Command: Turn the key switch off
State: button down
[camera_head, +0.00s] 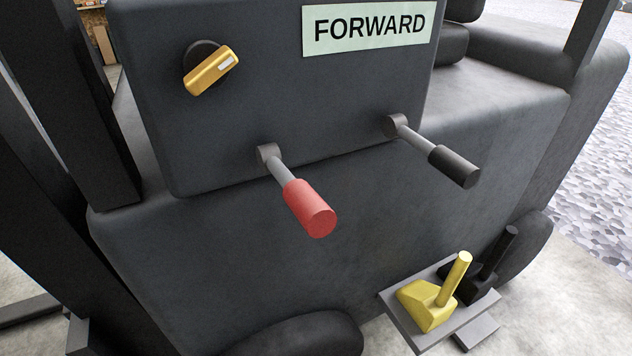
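The key switch (211,71) is a gold-yellow knob with a pale mark near its right end. It sits on a round dark base at the upper left of the dark panel (300,100). Its long side is tilted, with the right end higher than the left. My gripper is not in view, and nothing touches the switch.
A "FORWARD" sign (369,27) is at the upper right. A yellow pedal-like lever (436,298) and a black one (487,270) stand on a grey plate low right. Dark posts flank the panel.

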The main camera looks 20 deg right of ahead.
aim_at(207, 65)
jog(key=l+u, duration=0.15)
jog(key=l, duration=0.65)
jog(key=k+l+u, duration=0.15)
jog(key=l, duration=0.65)
